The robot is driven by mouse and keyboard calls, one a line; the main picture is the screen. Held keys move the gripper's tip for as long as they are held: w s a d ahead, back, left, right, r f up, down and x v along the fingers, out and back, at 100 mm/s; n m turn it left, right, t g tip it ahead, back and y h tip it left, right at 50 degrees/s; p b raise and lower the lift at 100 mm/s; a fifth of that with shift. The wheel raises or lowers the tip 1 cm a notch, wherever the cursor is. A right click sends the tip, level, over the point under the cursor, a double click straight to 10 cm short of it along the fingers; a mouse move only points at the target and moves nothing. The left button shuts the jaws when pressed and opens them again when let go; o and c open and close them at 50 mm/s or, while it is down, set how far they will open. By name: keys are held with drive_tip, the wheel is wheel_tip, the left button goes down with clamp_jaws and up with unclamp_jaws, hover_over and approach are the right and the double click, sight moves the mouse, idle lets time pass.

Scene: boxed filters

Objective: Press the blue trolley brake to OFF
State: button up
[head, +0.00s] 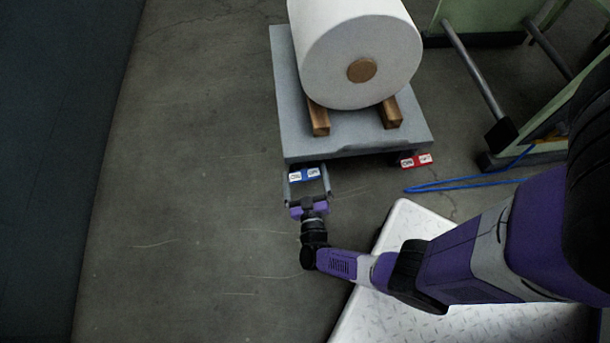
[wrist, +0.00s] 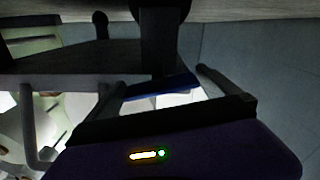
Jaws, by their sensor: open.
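The blue trolley brake (head: 304,175) is a small blue pedal with white labels at the trolley's front left edge. A red brake pedal (head: 416,161) with white labels is at the front right. The grey trolley (head: 350,140) carries a large white roll. My gripper (head: 307,183) is open at the blue brake, with one finger on either side of it in the head view; I cannot tell whether they touch. In the wrist view the blue brake (wrist: 162,88) shows as a dark blue strip between the fingers, partly hidden. The label text is too small to read.
The white roll (head: 335,45) rests on two wooden blocks (head: 318,118). A blue cord (head: 460,186) lies on the floor to the right, by a green frame (head: 555,165). The concrete floor on the left (head: 190,200) is clear.

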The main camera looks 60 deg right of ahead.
drive_tip(key=shift+w+d, duration=0.1)
drive_tip(key=c, duration=1.1)
drive_tip(key=shift+d+m, duration=0.1)
drive_tip(key=shift+m, duration=2.6)
drive_tip(key=shift+s, duration=0.2)
